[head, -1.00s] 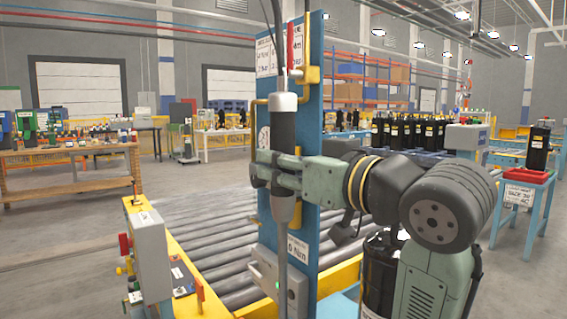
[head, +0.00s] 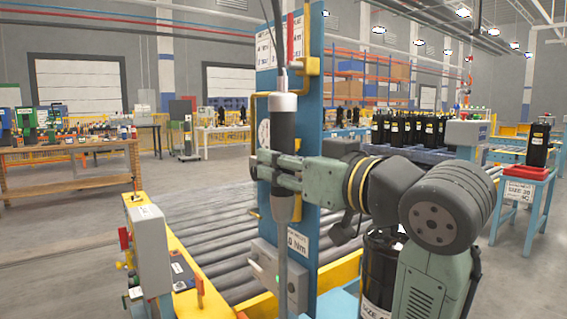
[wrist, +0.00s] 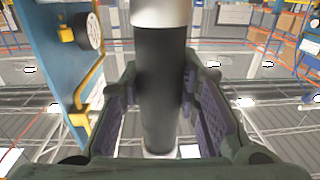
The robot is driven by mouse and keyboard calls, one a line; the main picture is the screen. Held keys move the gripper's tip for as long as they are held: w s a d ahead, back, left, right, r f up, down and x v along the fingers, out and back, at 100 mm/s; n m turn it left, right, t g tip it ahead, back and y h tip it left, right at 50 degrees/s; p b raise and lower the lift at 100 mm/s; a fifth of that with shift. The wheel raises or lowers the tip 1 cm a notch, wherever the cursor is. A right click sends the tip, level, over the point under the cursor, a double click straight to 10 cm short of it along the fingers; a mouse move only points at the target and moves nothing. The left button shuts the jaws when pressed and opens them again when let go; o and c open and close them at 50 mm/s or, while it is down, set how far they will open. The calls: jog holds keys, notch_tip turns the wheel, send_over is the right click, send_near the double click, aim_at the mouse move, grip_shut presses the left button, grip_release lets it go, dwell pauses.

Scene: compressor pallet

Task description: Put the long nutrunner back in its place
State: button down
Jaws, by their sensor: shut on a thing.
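The long nutrunner (head: 283,128) is a dark upright cylinder with a silver collar on top and a cable or hose above it. My gripper (head: 276,172) is shut around its lower body and holds it upright in front of the blue tool panel (head: 308,130). In the wrist view the nutrunner's black body (wrist: 160,90) stands between the two finger pads of my gripper (wrist: 160,115). A yellow bracket (head: 308,67) projects from the panel's right side. A yellow hook (wrist: 86,108) is left of the tool, apart from it in the wrist view. The tool partly hides the panel.
A roller conveyor (head: 222,230) runs behind the panel. A grey control box (head: 150,250) stands at the front left, and another grey box (head: 266,272) is low on the panel. A round gauge (wrist: 88,32) is on the panel. A black cylinder (head: 380,265) stands below my arm.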

aim_at(291, 196)
jog(key=shift+f+b, duration=1.6)
jog(key=shift+f, duration=0.55)
dwell(0.5)
jog(key=c, duration=1.4)
grip_release()
jog(key=shift+r, duration=0.1)
jog(key=shift+c, duration=0.2)
jog(key=o, duration=0.3)
jog(key=shift+f, duration=0.25)
jog(key=v, duration=1.2)
jog(key=shift+r, duration=0.15)
